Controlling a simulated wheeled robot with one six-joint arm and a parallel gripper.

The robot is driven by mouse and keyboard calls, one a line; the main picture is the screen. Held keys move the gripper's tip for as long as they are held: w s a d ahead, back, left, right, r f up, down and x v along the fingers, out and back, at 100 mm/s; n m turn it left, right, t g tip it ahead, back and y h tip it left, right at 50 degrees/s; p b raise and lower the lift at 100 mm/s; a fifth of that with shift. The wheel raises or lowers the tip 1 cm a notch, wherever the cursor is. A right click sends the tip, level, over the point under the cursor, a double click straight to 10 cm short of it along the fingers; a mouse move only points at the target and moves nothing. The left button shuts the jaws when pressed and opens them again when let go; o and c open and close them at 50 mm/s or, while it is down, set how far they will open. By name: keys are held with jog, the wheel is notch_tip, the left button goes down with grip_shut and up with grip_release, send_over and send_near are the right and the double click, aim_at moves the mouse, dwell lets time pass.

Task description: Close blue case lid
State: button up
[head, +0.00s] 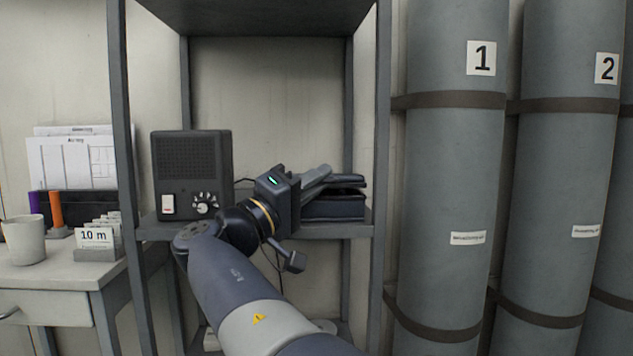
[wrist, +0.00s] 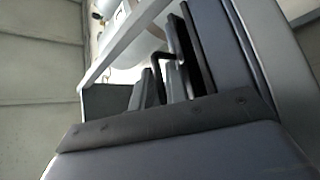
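The blue case (head: 335,207) lies on the grey shelf, just beyond my gripper. It is dark navy, and its lid (head: 349,181) sits low over the body with a narrow dark gap between them. My gripper (head: 318,175) is at the case's left side, its fingers pointing right, at about lid height. My gripper hides the left part of the case. In the wrist view, my gripper's dark fingers (wrist: 163,88) stand close together beside the case's blue, black-edged side (wrist: 228,50). I cannot tell whether they touch the lid or how far apart they are.
The grey shelf (head: 345,231) has upright posts on both sides and a board above. A black speaker box (head: 192,160) stands left of my gripper. Grey cylinders (head: 455,170) stand to the right. A desk with a mug (head: 24,240) is at far left.

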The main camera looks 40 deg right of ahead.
jog(key=shift+a, duration=0.1)
jog(key=w+p+v, duration=0.1)
jog(key=p+v, duration=0.1)
jog(key=v, duration=0.8)
jog(key=shift+s+a, duration=0.3)
jog(key=shift+s, duration=0.25)
jog(key=shift+c, duration=0.2)
